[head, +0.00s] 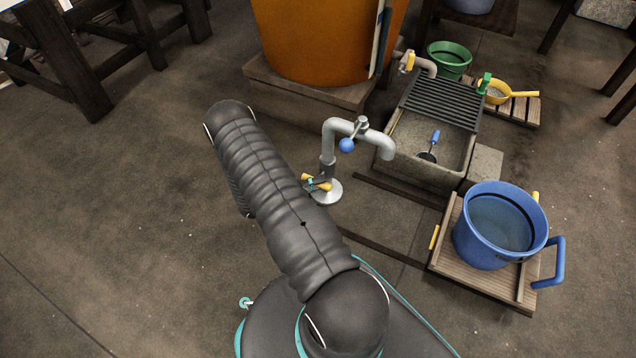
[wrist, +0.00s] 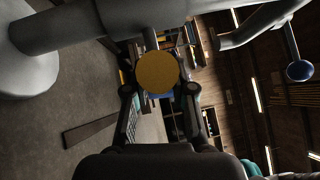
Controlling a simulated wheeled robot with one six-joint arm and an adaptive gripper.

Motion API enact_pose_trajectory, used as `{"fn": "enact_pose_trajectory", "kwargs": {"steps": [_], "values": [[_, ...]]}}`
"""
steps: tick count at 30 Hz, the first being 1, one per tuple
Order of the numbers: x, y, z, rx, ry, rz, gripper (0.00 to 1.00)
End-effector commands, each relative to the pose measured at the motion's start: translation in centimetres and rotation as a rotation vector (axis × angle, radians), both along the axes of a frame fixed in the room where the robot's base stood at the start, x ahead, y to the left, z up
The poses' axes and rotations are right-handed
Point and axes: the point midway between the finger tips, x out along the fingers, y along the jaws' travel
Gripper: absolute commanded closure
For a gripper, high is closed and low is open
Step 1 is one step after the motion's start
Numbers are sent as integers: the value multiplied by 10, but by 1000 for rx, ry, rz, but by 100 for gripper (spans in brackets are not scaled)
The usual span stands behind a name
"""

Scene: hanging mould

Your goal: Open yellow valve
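The yellow valve (head: 323,186) is low on the grey standpipe (head: 328,150), just above its round base. In the wrist view its round yellow knob (wrist: 157,72) faces me, with a short grey stem running to the pipe. My gripper (wrist: 160,91) has one finger on each side of the knob; the fingers are spread wide and a gap seems to show on both sides. In the head view my gripper (head: 311,184) is small beside the valve, mostly hidden behind my arm. Whether a finger touches the knob cannot be told.
A stone basin (head: 425,168) and a blue bucket (head: 500,225) on a wooden platform stand to the right. A large orange vat (head: 315,40) stands behind.

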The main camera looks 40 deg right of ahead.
Motion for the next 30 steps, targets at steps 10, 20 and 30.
{"fn": "enact_pose_trajectory", "kwargs": {"steps": [10, 20, 30], "values": [[0, 0, 1, 14, -32, 0, 100], [1, 0, 3, 95, -227, 0, 100], [1, 0, 1, 217, -523, -1, 100]]}}
